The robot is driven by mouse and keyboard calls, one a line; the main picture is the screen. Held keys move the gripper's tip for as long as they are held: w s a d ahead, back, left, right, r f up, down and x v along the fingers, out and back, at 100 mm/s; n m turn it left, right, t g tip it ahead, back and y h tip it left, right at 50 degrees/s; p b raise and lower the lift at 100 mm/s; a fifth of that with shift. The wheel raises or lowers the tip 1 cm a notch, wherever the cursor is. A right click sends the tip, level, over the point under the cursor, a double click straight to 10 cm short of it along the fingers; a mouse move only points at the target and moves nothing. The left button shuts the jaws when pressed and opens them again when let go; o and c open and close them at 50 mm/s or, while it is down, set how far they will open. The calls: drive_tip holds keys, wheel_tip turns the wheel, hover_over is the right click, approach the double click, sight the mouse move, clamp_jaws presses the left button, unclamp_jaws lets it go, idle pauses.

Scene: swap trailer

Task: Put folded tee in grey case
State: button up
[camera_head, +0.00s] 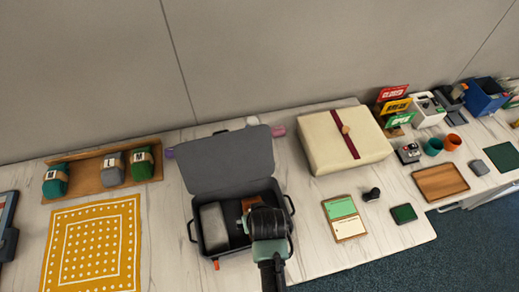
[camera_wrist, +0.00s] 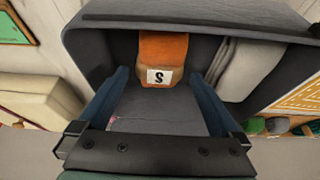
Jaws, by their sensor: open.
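The grey case (camera_head: 231,160) stands open on the table with its lid tilted back; its dark interior fills much of the wrist view (camera_wrist: 95,60). An orange folded tee (camera_head: 249,202) with a white tag lies inside it; in the wrist view the tee (camera_wrist: 163,47) shows a tag marked S. My gripper (camera_wrist: 160,78) is open, its two blue fingers spread on either side in front of the tee, with nothing held. In the head view my gripper (camera_head: 266,222) is over the right part of the case and hides part of the tee.
A light grey bundle (camera_head: 213,228) lies in the case's left part. Rolled cloths stand on a wooden tray (camera_head: 88,178) at the left, behind a yellow patterned cloth (camera_head: 92,245). A large cream box (camera_head: 330,145) and green cards (camera_head: 342,212) are to the right.

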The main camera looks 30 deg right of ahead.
drive_tip(key=v, duration=0.8)
drive_tip(key=w+r+n+t+h, duration=0.1)
drive_tip(key=w+r+t, duration=0.55)
drive_tip(key=r, duration=0.85)
drive_tip(key=w+r+n+t+h, duration=0.1)
drive_tip(key=w+r+t, duration=0.3)
drive_tip(key=w+r, duration=0.9)
drive_tip(key=s+a+r+t, duration=0.2)
drive_tip(key=a+r, duration=0.1)
drive_tip(key=r, duration=0.6)
drive_tip(key=s+a+r+n+t+y, duration=0.1)
drive_tip(key=s+a+r+t, duration=0.15)
drive_tip(key=r, duration=0.55)
drive_tip(key=s+a+r+t, duration=0.1)
drive_tip(key=a+r+t, duration=0.2)
drive_tip(key=r, duration=0.6)
drive_tip(key=s+a+r+t+y, duration=0.2)
drive_tip(key=s+a+r+t, duration=0.2)
drive_tip(key=s+r, duration=0.5)
wheel_tip(320, 180, up, 4)
drive_tip(key=shift+f+t, duration=0.1)
drive_tip(key=shift+t, duration=0.4)
drive_tip(key=shift+s+a, duration=0.1)
